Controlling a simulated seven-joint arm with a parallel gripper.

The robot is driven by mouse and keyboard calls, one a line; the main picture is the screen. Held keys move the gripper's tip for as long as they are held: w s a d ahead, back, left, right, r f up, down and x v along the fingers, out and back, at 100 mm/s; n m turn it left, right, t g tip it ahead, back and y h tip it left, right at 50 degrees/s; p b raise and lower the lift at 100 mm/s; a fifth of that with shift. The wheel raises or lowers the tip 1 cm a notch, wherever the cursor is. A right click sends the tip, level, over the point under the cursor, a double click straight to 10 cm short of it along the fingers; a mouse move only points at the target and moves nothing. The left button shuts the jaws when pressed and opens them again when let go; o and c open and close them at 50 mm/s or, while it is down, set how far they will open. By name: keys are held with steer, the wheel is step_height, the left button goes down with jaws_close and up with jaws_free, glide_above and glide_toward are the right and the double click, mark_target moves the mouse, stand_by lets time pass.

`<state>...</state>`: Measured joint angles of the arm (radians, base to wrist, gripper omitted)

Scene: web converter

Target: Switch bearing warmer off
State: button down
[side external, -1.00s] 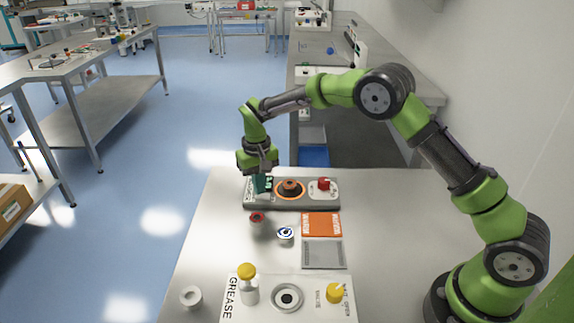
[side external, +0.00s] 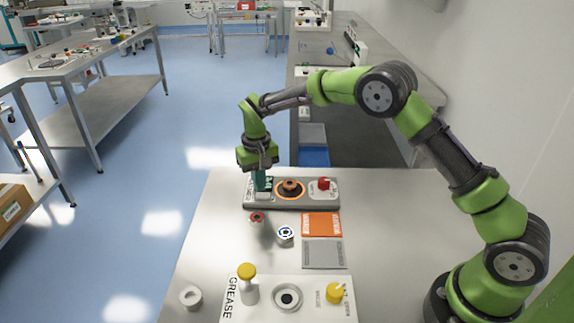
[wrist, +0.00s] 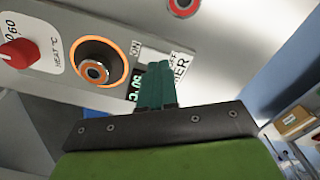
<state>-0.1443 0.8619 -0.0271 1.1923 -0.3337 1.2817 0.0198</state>
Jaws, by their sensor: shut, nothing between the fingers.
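The bearing warmer (side external: 315,204) is a grey panel at the far end of the table. It carries a red heat knob (side external: 324,184), an orange-ringed seat holding a dark bearing (side external: 290,186), and a small green display at its left part. In the wrist view I see the red knob (wrist: 18,53), the orange ring (wrist: 98,66) and ON and OFF lettering beside a pale switch area (wrist: 152,54). My gripper (wrist: 155,72) is shut and empty, its teal fingers over the switch area. The fingers hide most of the switch, so its position and any contact are unclear.
A grease board (side external: 310,307) with a yellow-capped bottle (side external: 248,284) is nearest.

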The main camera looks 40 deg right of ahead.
mark_target(263, 197)
steer(key=shift+r, duration=2.6)
steer(key=shift+s+f, duration=0.65)
steer(key=shift+f, duration=0.15)
steer(key=s+d+r+t, duration=0.1)
steer(key=s+r+t, duration=0.1)
steer(key=s+r, duration=0.3)
steer(key=s+d+r+t+y, duration=0.1)
steer(key=s+r, duration=0.4)
steer(key=s, duration=0.9)
steer(key=s+d+r+m+t+y, duration=0.1)
steer(key=s+r+t, duration=0.3)
steer(key=s, duration=0.5)
step_height(263, 197, up, 2)
steer(key=shift+s+d+r, duration=0.1)
steer(key=shift+s+d, duration=0.25)
steer(key=shift+s, duration=0.05)
